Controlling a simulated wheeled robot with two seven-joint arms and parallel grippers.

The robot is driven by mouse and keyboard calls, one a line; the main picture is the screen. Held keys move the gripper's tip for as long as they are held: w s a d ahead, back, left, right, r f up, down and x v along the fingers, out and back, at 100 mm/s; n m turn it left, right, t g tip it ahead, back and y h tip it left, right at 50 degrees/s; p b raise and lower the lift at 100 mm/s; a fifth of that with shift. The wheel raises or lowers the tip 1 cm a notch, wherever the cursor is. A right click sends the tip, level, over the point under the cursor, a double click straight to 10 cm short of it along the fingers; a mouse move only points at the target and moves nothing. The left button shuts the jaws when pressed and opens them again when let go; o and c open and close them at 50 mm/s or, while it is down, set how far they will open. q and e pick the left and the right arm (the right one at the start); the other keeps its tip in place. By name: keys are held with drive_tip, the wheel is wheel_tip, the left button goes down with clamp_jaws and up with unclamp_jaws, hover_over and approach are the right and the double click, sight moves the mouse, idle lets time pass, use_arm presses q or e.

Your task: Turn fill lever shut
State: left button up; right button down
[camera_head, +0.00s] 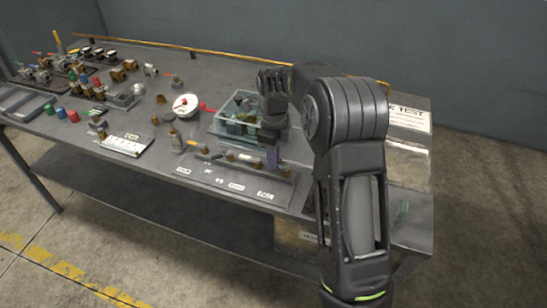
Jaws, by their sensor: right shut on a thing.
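My right gripper (272,142) is over the right side of a clear tank (226,132) on the bench, pointing down. I cannot tell whether this piece is the fill lever, because the wrist and fingers are dark and small here. A red lever (208,108) sticks out between a round white gauge (186,104) and the tank, apart from my gripper. My left gripper is not in view.
The metal bench (160,173) holds several fittings and valves at the left and a labelled front plate (222,181). A paper sheet (409,118) lies at the right end. A long yellow-brown rod (150,42) runs along the back. My right arm hides part of the right side.

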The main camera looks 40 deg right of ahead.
drive_tip(key=c, duration=1.5)
unclamp_jaws()
drive_tip(key=shift+o, duration=0.2)
